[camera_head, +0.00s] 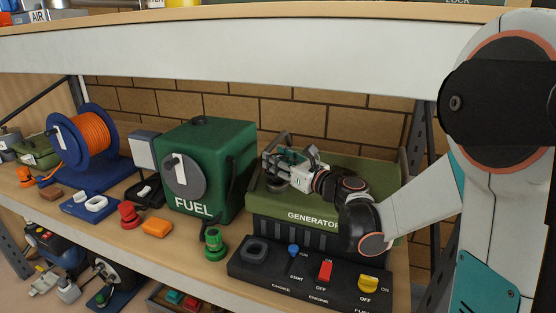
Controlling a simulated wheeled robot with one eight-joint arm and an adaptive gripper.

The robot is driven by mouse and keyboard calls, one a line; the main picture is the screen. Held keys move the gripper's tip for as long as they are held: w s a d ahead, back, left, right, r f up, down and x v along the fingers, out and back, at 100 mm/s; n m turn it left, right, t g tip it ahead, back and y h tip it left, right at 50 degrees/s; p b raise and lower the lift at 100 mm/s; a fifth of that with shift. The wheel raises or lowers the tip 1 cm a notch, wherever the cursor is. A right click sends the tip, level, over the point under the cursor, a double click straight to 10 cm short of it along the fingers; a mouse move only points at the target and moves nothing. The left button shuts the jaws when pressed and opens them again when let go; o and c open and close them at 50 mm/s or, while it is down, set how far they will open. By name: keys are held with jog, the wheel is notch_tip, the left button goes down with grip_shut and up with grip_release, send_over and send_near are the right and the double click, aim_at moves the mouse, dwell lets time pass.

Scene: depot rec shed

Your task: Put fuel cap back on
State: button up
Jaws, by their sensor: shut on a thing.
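The green generator (315,214) stands on the shelf at centre right. My gripper (274,165) is above the left part of the generator's top. It is shut on the fuel cap, which is small and mostly hidden by the fingers. A dark round piece (274,185) shows just under the fingers at the generator's top. I cannot tell whether this is the cap or the filler neck, or whether the two touch.
A green FUEL box (234,165) with a grey dial stands close left of my gripper. A black control panel (310,280) with switches lies in front of the generator. A white beam (250,45) crosses above. Small parts, including an orange block (157,228), crowd the shelf at left.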

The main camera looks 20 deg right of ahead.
jog(key=shift+f+b, duration=1)
jog(key=shift+f, duration=0.15)
jog(key=o, duration=1.2)
